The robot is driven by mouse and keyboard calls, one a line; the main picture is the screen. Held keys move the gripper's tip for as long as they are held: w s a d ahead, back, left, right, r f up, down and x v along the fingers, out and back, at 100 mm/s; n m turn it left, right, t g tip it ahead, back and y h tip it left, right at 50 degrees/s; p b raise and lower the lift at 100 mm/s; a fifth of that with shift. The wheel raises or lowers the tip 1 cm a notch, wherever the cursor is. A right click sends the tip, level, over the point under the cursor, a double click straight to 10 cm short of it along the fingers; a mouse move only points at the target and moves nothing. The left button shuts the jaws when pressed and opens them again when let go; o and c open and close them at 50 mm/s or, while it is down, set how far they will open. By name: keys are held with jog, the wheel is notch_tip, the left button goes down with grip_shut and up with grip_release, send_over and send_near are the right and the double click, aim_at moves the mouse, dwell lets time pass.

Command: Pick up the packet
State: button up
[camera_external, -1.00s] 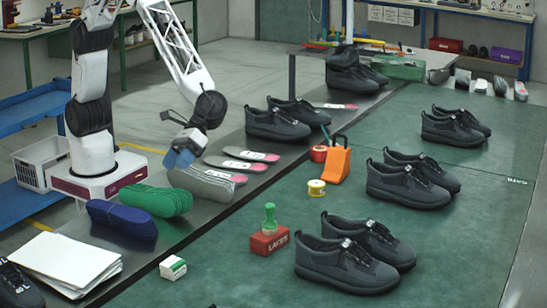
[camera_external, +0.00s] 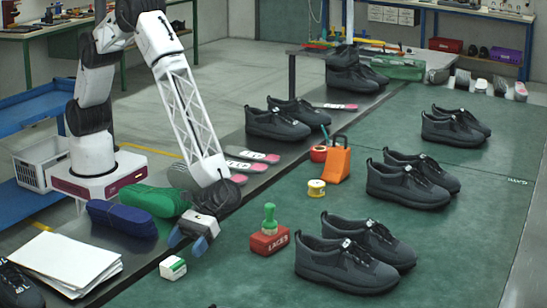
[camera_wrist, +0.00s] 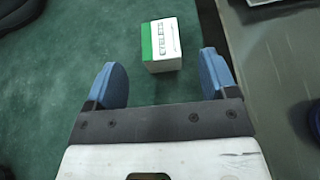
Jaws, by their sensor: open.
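The packet (camera_external: 173,268) is a small white box with a green side and dark print. It lies on the green mat near the front edge of the dark metal strip. In the wrist view the packet (camera_wrist: 162,45) sits ahead of my gripper, between the lines of the two blue fingers and slightly beyond their tips. My gripper (camera_external: 193,241) is just behind and to the right of the packet in the external view. In the wrist view my gripper (camera_wrist: 163,75) is open and empty, with no finger touching the packet.
A red block with a green-handled stamp (camera_external: 270,236) stands to the right. Pairs of dark shoes (camera_external: 345,262) stand on the mat. The mat around the packet is mostly clear.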

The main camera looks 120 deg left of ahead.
aim_at(175, 260)
dwell(0.3)
jog(key=shift+x, duration=1.3)
jog(key=shift+x, duration=2.6)
jog(key=shift+a+f, duration=0.1)
jog(key=shift+f, duration=0.1)
jog(key=c, duration=1)
jog(key=shift+c, duration=0.2)
jog(key=shift+r, duration=0.1)
